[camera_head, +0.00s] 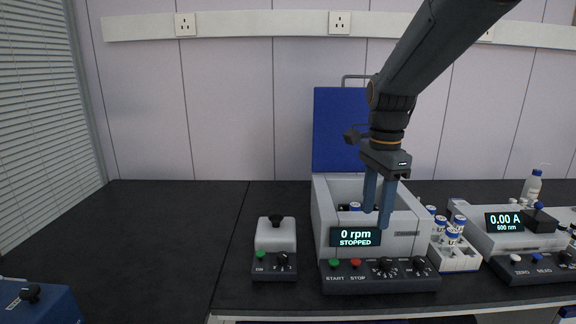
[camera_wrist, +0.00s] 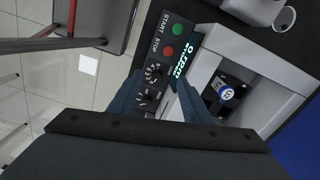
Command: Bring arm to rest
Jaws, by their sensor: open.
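My gripper (camera_head: 376,216) points down with its two blue-grey fingers apart and nothing between them. In the head view it overlaps the chamber and front of the centrifuge (camera_head: 404,247); the wrist view shows the fingers (camera_wrist: 157,95) over the front control panel. The centrifuge's blue lid (camera_head: 338,130) stands open, and its display (camera_head: 355,236) reads 0 rpm, STOPPED. A blue-and-white capped vial (camera_wrist: 226,93) sits inside the chamber; part of the chamber is hidden by my fingers in the head view.
A small white-topped device (camera_head: 275,236) stands left of the centrifuge. A white rack (camera_head: 455,257) with several capped vials and a photometer (camera_head: 516,240) reading 0.00 A stand to the right. A blue box (camera_head: 38,304) is at lower left. The left bench (camera_head: 150,235) is largely clear.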

